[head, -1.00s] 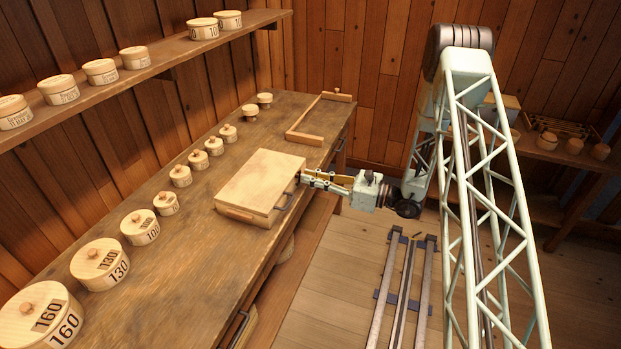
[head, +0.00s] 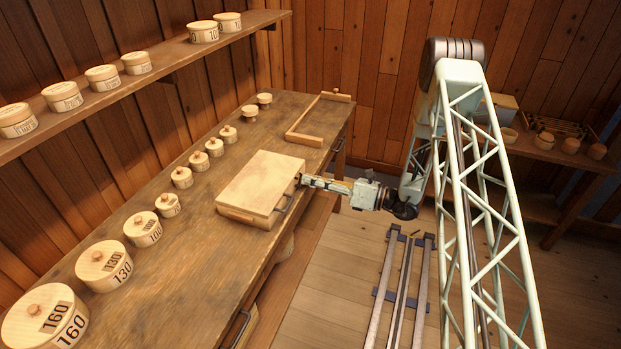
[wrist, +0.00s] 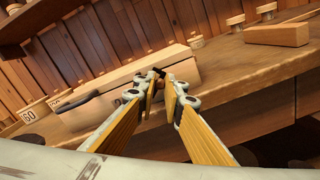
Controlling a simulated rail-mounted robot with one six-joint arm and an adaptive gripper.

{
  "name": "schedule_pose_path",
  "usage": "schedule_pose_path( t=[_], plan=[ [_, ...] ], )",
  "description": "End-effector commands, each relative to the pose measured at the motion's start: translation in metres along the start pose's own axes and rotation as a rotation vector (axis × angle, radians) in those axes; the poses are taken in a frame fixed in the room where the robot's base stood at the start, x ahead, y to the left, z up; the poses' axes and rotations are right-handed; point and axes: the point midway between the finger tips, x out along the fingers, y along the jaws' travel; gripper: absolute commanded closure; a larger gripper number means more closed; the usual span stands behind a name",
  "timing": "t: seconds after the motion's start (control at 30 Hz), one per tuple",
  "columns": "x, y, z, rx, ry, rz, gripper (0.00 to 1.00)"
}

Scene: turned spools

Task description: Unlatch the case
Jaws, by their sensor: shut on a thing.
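My gripper (head: 302,179) is at the right end of the case's front side. In the wrist view, the fingertips (wrist: 161,88) close on a small dark latch (wrist: 158,72) at the case's edge. The fingers hide most of the latch, so its position is hard to tell.
Lidded round boxes numbered by size stand in a row along the workbench (head: 185,265), left of and behind the case. A wooden frame (head: 303,138) lies at the bench's far end. A shelf (head: 165,62) with more boxes runs above. Floor rails (head: 403,285) lie below.

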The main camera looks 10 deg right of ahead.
Motion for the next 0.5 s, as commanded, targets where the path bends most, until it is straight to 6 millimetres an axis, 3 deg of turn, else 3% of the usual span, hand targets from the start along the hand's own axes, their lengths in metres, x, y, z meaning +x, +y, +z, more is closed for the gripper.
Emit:
schedule_pose_path(
  t=[0.5],
  plan=[
    [-0.0002,-0.0042,-0.004,0.164,0.0,0.0,1.0]
  ],
)
